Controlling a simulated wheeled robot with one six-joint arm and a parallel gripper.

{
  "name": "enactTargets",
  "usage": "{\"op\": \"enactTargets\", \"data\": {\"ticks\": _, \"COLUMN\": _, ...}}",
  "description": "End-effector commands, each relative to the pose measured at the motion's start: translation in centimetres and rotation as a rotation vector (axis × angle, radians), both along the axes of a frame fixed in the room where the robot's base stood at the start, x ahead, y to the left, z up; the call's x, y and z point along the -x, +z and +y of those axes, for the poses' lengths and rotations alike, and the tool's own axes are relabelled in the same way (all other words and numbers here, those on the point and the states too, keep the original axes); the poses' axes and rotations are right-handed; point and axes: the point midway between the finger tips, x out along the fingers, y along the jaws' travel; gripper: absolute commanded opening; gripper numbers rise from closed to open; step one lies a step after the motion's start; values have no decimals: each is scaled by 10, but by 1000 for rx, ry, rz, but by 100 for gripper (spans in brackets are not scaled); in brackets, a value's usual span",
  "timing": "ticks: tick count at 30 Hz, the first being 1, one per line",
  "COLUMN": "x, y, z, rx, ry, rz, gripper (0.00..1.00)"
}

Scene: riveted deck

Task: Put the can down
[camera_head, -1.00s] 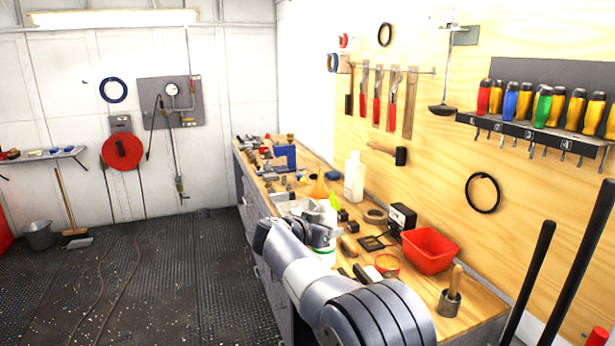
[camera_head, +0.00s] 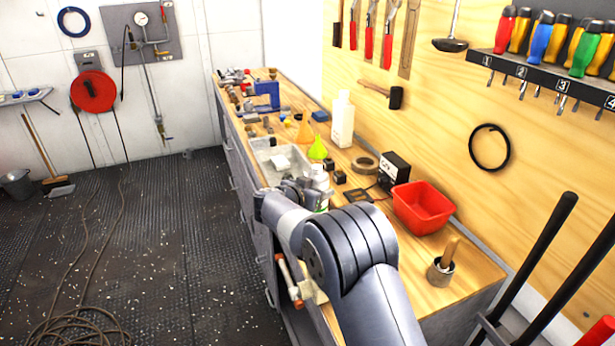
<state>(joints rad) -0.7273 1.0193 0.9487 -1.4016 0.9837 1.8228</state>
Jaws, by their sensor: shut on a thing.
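My gripper (camera_head: 301,190) is over the workbench at its left side, beyond my bent arm. It is shut on a white can (camera_head: 319,177) that shows partly behind the fingers, with a little green low on it. My wrist and the jaws hide much of the can. I cannot tell whether its base touches the bench top.

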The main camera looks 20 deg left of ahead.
Motion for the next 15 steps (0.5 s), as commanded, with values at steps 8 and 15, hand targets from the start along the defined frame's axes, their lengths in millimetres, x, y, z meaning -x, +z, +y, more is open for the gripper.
{"op": "enactTargets", "data": {"ticks": 8, "x": 0, "y": -31, "z": 0, "rx": 1, "ry": 2, "rz": 1, "gripper": 24}}
{"op": "enactTargets", "data": {"ticks": 15, "x": 0, "y": -58, "z": 0, "rx": -1, "ry": 1, "rz": -1, "gripper": 24}}
